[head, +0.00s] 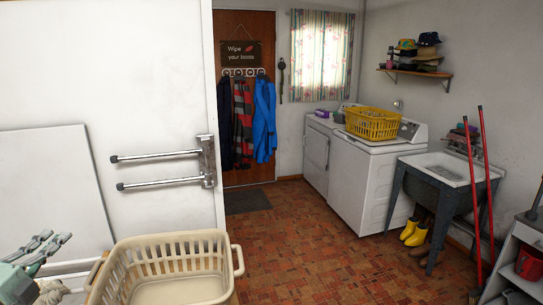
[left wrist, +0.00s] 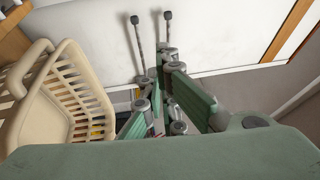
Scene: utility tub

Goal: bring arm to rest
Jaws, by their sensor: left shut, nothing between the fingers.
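My left gripper (head: 52,243) is at the lower left of the head view, beside the beige laundry basket and in front of a white panel. In the left wrist view my left gripper (left wrist: 160,75) has its green and grey fingers brought together, with nothing seen between them. The basket's handle and slatted side are close to the left of the fingers there. The rest of my left arm is mostly out of the head view. My right gripper is not in view.
The beige basket (head: 175,242) stands at the front left. A two-bar metal rack (head: 208,162) juts from the white wall. A washer (head: 375,185) with a yellow basket (head: 372,124), a utility tub (head: 447,168) and red poles (head: 484,165) line the right. The tiled floor (head: 310,240) between is clear.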

